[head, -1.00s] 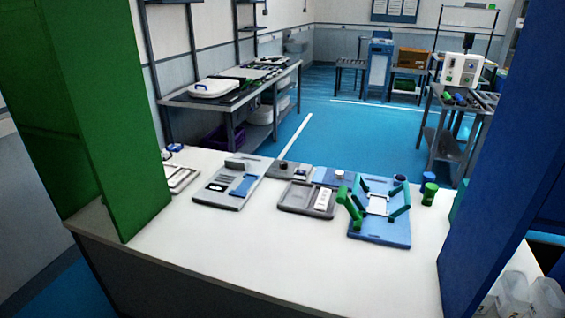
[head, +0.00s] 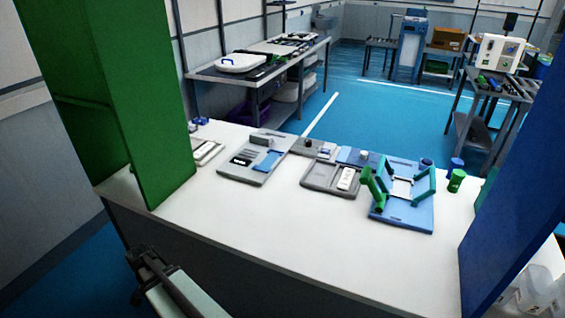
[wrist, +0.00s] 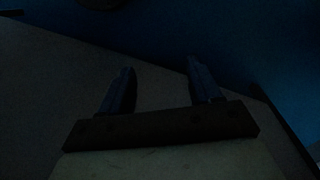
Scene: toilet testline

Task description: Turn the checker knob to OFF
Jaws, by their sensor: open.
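A small grey unit with a dark round knob (head: 307,143) stands at the back edge of the white bench. A blue panel (head: 349,154) with a small pale knob is right of it. I cannot tell which is the checker knob, and no OFF mark is readable. My gripper (wrist: 160,65) is open and empty in the dark wrist view, its two fingers apart over a dim surface. In the head view a dark and pale part of my arm (head: 185,291) shows at the bottom left, in front of the bench and well away from the knobs.
The white bench (head: 275,225) has a clear front strip. On it are a grey device (head: 238,178), a grey tray (head: 318,186), a blue fixture (head: 405,218) with green arms, and a green cylinder (head: 456,180). A green pillar (head: 125,100) and a blue pillar (head: 525,190) flank it.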

